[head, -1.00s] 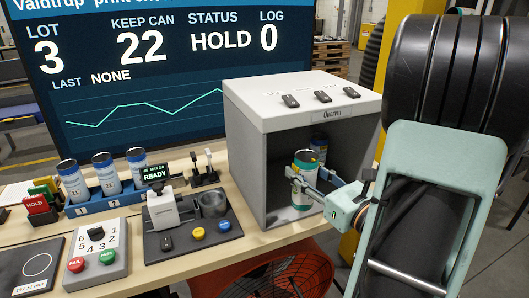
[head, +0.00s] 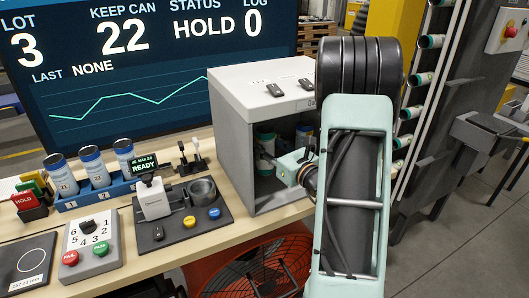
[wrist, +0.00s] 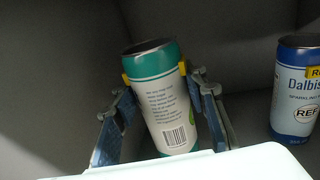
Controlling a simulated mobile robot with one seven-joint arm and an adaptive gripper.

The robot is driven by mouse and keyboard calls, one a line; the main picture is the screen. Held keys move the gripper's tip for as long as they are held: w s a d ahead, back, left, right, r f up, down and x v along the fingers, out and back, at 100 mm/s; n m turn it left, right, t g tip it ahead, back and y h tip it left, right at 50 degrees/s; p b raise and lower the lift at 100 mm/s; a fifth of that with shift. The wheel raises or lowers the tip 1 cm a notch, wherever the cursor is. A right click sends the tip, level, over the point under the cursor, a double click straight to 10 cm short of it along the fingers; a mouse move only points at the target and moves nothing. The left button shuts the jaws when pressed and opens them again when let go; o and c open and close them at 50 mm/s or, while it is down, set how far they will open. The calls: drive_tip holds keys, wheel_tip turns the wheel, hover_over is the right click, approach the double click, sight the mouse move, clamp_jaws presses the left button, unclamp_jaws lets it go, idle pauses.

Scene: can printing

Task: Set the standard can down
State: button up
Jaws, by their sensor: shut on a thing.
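The teal-and-white can (wrist: 165,100), which I take as the standard can, stands between my gripper's fingers (wrist: 160,118) in the wrist view. My gripper is shut on its sides. It leans slightly in that view, and its barcode faces the camera. In the head view the held can (head: 266,143) is inside the grey cabinet (head: 228,150), partly covered by my gripper (head: 270,158). Its base is hidden in the wrist view, and I cannot tell whether it touches the cabinet floor.
A blue can (wrist: 295,90) with a yellow REF tag stands to the right of the held can; it also shows in the head view (head: 304,134). Cabinet walls are close around. Outside left, a blue rack (head: 95,192) holds several cans. A red fan (head: 255,275) is below.

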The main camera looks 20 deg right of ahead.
wheel_tip(320, 180, down, 3)
drive_tip(key=shift+f, duration=0.15)
drive_tip(key=shift+w+f, duration=0.15)
drive_tip(key=shift+f, duration=0.05)
drive_tip(key=shift+f, duration=0.2)
drive_tip(key=o, duration=0.8)
drive_tip(key=shift+c, duration=0.2)
drive_tip(key=shift+r, duration=0.1)
